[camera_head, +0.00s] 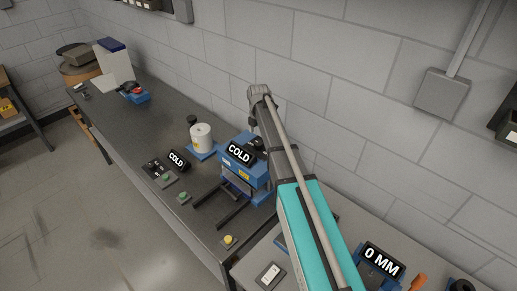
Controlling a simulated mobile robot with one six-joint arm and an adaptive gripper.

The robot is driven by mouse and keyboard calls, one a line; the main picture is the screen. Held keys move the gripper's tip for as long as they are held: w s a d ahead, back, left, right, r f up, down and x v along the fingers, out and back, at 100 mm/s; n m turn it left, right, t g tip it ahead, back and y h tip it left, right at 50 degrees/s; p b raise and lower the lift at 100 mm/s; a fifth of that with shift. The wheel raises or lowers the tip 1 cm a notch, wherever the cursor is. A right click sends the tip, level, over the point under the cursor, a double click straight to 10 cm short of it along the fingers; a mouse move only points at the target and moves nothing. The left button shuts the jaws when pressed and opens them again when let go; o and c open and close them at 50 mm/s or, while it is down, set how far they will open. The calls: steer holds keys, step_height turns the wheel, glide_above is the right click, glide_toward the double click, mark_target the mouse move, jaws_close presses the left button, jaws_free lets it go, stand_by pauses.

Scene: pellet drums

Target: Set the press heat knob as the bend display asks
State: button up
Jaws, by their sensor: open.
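The blue press (243,180) stands on the dark bench, with a sign reading COLD (240,152) on top. A smaller display reading COLD (177,159) stands on the bench to its left, beside a black control panel (154,168) with small light marks; I cannot make out a knob pointer there. A display reading 0 MM (382,260) sits on a blue device at the lower right. My gripper (256,140) is a small dark shape just behind the press's top, partly hidden by my arm and the sign. It is open, and I see nothing held.
A white spool (201,136) on a blue base stands behind the panel. Green buttons (167,178) and a yellow button (228,240) lie along the bench front. A red and blue device (133,92) stands farther back. The block wall is close behind my arm.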

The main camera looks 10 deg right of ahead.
mark_target(258, 142)
steer(key=shift+f+b, duration=2.65)
steer(key=shift+f, duration=0.3)
steer(key=c, duration=1.1)
steer(key=shift+c, duration=0.2)
